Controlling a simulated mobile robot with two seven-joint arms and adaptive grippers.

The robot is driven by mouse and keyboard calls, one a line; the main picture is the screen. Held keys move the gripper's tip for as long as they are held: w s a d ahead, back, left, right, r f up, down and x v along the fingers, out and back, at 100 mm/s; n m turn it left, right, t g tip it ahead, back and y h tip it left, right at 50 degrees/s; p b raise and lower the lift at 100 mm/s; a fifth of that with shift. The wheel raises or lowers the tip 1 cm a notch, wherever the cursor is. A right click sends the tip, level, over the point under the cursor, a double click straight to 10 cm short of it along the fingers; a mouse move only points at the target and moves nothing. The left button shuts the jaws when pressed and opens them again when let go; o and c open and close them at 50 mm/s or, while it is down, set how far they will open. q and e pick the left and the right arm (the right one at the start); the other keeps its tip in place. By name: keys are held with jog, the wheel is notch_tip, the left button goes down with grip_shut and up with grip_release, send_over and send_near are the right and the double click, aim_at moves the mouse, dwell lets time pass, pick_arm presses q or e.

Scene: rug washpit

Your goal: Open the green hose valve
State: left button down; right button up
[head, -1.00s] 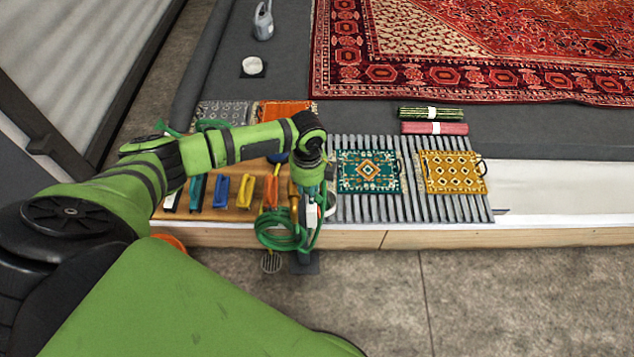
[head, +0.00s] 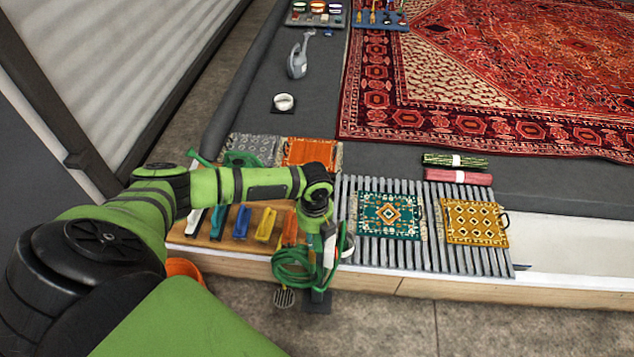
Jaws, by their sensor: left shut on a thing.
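The green hose (head: 290,268) hangs in a coil at the front edge of the wooden ledge, beside a small stand with a dark base plate (head: 318,303). My left gripper (head: 329,238) points down at the top of this stand, just right of the coil. It is shut on the green hose valve, which is mostly hidden behind the gripper and wrist. I cannot make out the angle of the valve's handle. My right gripper is not in view.
Several coloured brushes (head: 240,222) lie on the board left of my gripper. A slatted rack (head: 430,253) with a teal mat (head: 388,216) and a yellow mat (head: 474,222) is to the right. An orange bucket (head: 185,269) stands by my arm. A drain (head: 284,297) is below the coil.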

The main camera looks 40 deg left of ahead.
aim_at(315, 240)
pick_arm(q)
jog(key=shift+s, duration=0.1)
jog(key=c, duration=0.9)
grip_release()
jog(key=shift+r, duration=0.15)
notch_tip(315, 240, up, 12)
jog(key=shift+f, duration=0.15)
jog(key=shift+d, duration=0.1)
